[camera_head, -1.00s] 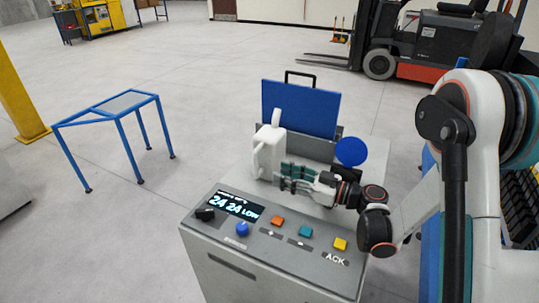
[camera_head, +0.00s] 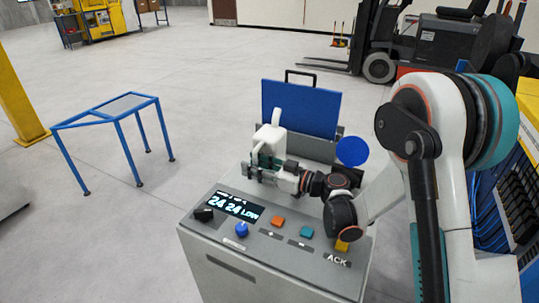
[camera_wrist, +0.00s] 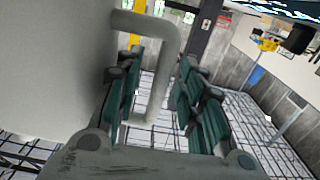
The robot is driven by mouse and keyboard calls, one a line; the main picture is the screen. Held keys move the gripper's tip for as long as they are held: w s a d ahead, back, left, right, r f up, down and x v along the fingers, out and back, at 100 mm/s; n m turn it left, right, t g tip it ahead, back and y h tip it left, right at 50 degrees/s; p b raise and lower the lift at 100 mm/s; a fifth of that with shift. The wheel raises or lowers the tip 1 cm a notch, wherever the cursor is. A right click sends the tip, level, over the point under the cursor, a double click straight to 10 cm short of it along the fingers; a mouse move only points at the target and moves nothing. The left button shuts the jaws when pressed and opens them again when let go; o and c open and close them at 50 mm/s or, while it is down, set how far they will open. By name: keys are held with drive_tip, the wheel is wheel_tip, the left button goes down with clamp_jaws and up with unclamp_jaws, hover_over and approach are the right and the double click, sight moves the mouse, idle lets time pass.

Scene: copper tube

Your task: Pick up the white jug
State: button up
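The white jug (camera_head: 271,142) stands upright on the grey console, in front of the blue panel. In the wrist view its body (camera_wrist: 60,65) fills the left side, and its handle (camera_wrist: 168,75) projects to the right. My gripper (camera_head: 254,167) is at the jug's near side in the head view. In the wrist view my gripper (camera_wrist: 160,95) is open, with a teal-padded finger on each side of the handle's outer bar. A gap shows between the right finger and the handle. Contact between the left finger and the jug is unclear.
The console (camera_head: 270,257) carries a display (camera_head: 235,206), a blue knob (camera_head: 242,230) and several coloured buttons along its front. A blue panel (camera_head: 300,107) and blue disc (camera_head: 352,151) stand behind and right. A blue-framed table (camera_head: 107,110) is left; a forklift (camera_head: 430,45) is behind.

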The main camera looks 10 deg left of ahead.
clamp_jaws()
drive_tip(key=shift+r, duration=0.1)
wheel_tip(320, 180, up, 37)
drive_tip(key=p, duration=1.7)
drive_tip(key=shift+d, duration=0.1)
idle(0.5)
